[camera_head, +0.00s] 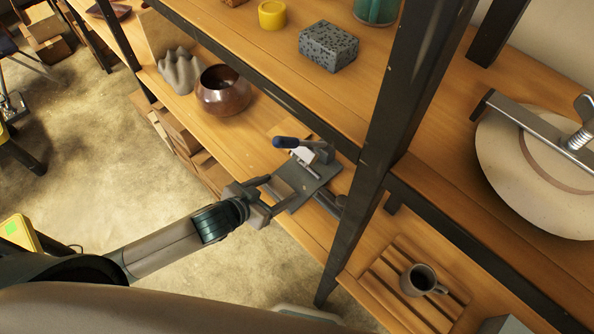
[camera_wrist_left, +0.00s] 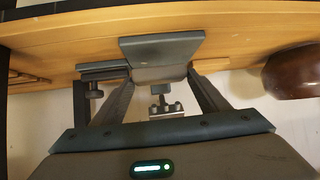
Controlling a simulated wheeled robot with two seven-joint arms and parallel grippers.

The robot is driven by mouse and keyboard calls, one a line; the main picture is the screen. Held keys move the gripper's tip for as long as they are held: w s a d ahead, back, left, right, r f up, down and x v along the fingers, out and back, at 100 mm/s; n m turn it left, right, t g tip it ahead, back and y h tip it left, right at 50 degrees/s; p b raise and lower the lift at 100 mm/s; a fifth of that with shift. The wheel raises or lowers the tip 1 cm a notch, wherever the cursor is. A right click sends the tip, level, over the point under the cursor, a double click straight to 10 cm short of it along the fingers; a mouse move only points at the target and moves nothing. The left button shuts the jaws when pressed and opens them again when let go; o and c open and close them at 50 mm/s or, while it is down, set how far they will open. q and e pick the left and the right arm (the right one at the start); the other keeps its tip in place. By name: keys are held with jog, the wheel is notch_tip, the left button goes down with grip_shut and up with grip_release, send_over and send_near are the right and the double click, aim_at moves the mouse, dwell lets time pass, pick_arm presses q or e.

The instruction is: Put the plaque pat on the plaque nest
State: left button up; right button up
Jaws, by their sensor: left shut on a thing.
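My left gripper (camera_head: 277,191) is at the front edge of the middle shelf, its fingers shut on the near part of a flat grey piece, which looks like the plaque pat. In the left wrist view the grey piece (camera_wrist_left: 162,50) lies between and beyond the fingertips (camera_wrist_left: 162,78). In the head view a grey plate (camera_head: 312,188) reaches from the fingers to a clamp with a blue handle (camera_head: 285,142) and a pale arm. This clamp fixture looks like the plaque nest. I cannot tell where piece and nest divide, or whether they touch. My right gripper is not in view.
A copper bowl (camera_head: 222,92) and a grey wavy block (camera_head: 178,70) stand farther left on the shelf. A dark upright post (camera_head: 385,130) stands close to the right. A mug (camera_head: 418,280) stands on a slatted rack.

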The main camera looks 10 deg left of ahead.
pick_arm(q)
jog(key=w+d, duration=0.1)
jog(key=w, duration=0.1)
jog(key=w+d+p, duration=0.1)
jog(key=w, duration=0.2)
jog(key=w+d, duration=0.1)
jog(key=w, duration=0.1)
jog(key=shift+w+d+r+p, duration=0.1)
jog(key=shift+w+d+p, duration=0.2)
jog(key=shift+d+p, duration=0.1)
jog(key=shift+w+d, duration=0.2)
jog(key=shift+w, duration=0.2)
notch_tip(320, 180, down, 2)
jog(key=shift+f+p, duration=0.2)
jog(key=shift+p, duration=0.2)
jog(key=shift+f, duration=0.6)
jog(key=shift+f, duration=0.1)
